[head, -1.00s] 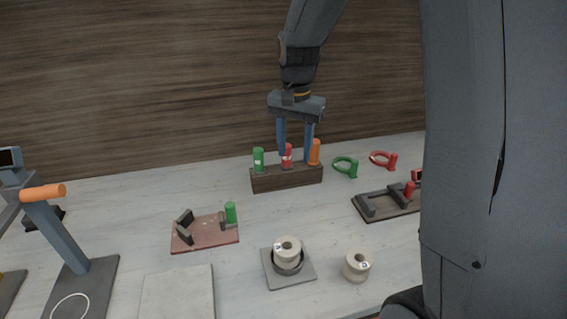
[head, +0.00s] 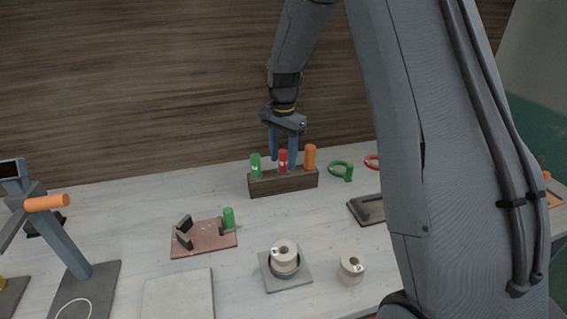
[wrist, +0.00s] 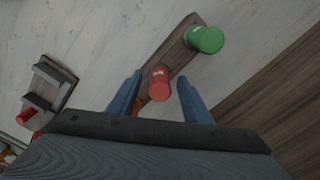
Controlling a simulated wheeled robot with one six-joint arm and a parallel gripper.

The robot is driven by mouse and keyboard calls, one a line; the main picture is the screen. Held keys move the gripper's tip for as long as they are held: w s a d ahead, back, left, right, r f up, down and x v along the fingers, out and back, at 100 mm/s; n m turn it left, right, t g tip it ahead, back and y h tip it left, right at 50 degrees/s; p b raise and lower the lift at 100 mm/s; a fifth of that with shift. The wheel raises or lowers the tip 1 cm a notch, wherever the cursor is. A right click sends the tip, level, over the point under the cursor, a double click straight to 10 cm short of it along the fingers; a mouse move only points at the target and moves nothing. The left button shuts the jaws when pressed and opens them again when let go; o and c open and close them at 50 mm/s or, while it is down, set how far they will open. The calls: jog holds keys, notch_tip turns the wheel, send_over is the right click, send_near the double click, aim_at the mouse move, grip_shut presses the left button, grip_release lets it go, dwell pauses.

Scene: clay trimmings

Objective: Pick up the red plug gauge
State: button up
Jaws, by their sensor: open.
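The red plug gauge (head: 283,157) stands upright in the dark wooden rack (head: 284,184), between a green plug gauge (head: 256,163) and an orange-handled one (head: 309,156). My gripper (head: 283,166) points down over the rack, with its blue fingers open on either side of the red gauge. In the wrist view the red gauge (wrist: 159,84) shows between the two fingertips (wrist: 160,80), with gaps on both sides. The green gauge (wrist: 205,39) is beyond the right finger. The orange gauge is mostly hidden behind the left finger in that view.
Green (head: 341,170) and red (head: 372,162) ring gauges lie right of the rack. A reddish fixture plate (head: 222,243) is in front. A grey pad (head: 273,284) holds a beige ring part; another (head: 352,268) stands beside it. An orange-handled press (head: 62,240) stands left.

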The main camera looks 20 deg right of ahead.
jog(key=shift+f, duration=0.4)
jog(key=shift+c, duration=0.6)
grip_shut()
jog(key=shift+r, duration=0.1)
